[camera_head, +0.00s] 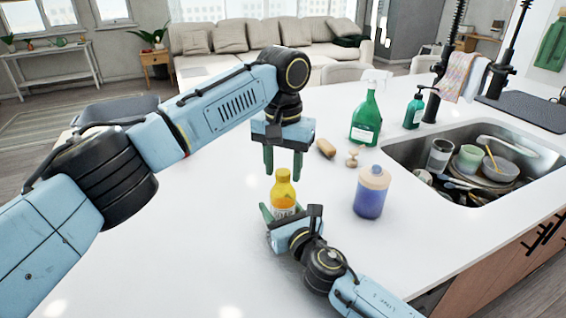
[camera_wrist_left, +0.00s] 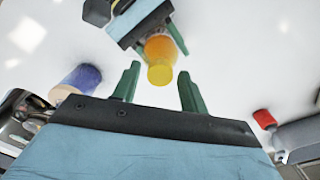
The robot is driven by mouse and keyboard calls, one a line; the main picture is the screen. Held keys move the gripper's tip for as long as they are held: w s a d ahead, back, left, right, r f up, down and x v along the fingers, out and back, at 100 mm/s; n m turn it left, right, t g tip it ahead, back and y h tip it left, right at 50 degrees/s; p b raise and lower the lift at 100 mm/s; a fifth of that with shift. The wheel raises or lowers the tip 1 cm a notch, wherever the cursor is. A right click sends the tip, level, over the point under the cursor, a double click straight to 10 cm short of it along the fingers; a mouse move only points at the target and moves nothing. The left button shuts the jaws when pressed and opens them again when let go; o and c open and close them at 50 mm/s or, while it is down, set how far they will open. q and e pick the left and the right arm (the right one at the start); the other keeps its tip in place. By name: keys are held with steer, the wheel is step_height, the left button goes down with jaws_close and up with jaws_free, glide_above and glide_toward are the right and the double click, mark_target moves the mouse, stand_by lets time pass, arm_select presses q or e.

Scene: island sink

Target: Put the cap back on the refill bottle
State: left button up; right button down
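The refill bottle (camera_head: 284,196) stands on the counter, amber with a pale label and a yellow top. In the left wrist view its orange body (camera_wrist_left: 160,47) has a yellow piece (camera_wrist_left: 160,74) at its end. The yellow piece looks like a cap, but I cannot tell if it is seated. My left gripper (camera_head: 284,163) is open and empty above the bottle, fingers down. Its fingers (camera_wrist_left: 158,87) show apart in the wrist view. My right gripper (camera_head: 288,213) is low at the bottle, with fingers on either side; whether they press it is unclear.
A blue bottle with a beige lid (camera_head: 372,192) stands to the right. A green spray bottle (camera_head: 366,120), a brown block (camera_head: 326,148) and a small wooden piece (camera_head: 352,157) are behind. The sink (camera_head: 400,150) holds dishes. The white counter is clear at the front left.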

arm_select(q)
jaws_close()
steer(key=shift+o, duration=1.3)
jaws_free()
step_height(320, 180, up, 12)
arm_select(e)
steer(key=c, duration=0.5)
jaws_free()
